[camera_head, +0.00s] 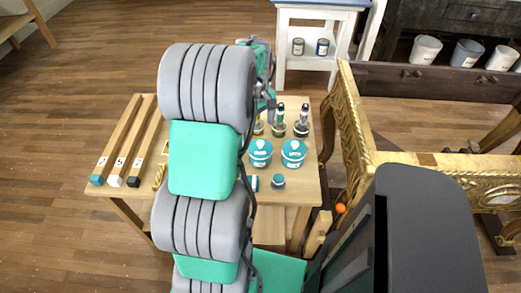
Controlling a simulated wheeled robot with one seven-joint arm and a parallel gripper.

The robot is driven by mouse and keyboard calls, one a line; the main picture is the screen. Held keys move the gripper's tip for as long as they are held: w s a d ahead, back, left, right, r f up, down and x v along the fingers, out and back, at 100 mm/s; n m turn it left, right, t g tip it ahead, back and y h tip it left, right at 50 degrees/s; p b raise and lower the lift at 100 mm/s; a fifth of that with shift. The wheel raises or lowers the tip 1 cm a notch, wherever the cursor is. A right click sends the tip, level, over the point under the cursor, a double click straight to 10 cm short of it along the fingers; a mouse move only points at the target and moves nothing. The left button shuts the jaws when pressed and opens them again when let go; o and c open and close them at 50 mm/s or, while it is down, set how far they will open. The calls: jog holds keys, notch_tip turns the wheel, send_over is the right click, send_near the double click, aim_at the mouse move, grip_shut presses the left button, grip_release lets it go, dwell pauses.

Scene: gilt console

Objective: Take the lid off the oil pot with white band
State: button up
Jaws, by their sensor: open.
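My gripper (268,104) is at the far end of my arm, above the back part of the wooden table (305,190). It is small in view and partly hidden by my arm; it is open, and I see nothing held in it. Several small dark-topped bottles or pots (301,122) stand in a row just below and to the right of it. Two small teal-topped pots (278,181) stand nearer the front, one partly behind my arm. I cannot tell which vessel is the oil pot with white band; the bands are too small to read.
Two teal-and-white tubs (293,153) stand mid-table. Three long wooden bars (124,140) with coloured ends lie at the left. A gilt console frame (350,115) rises close on the right.

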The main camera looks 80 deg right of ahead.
aim_at(261, 142)
jog(key=f, duration=0.5)
jog(key=s+f, duration=0.1)
jog(key=f, duration=0.2)
jog(key=shift+d+f, duration=0.15)
jog(key=shift+d, duration=0.1)
jog(key=shift+c, duration=0.2)
jog(key=c, duration=1.4)
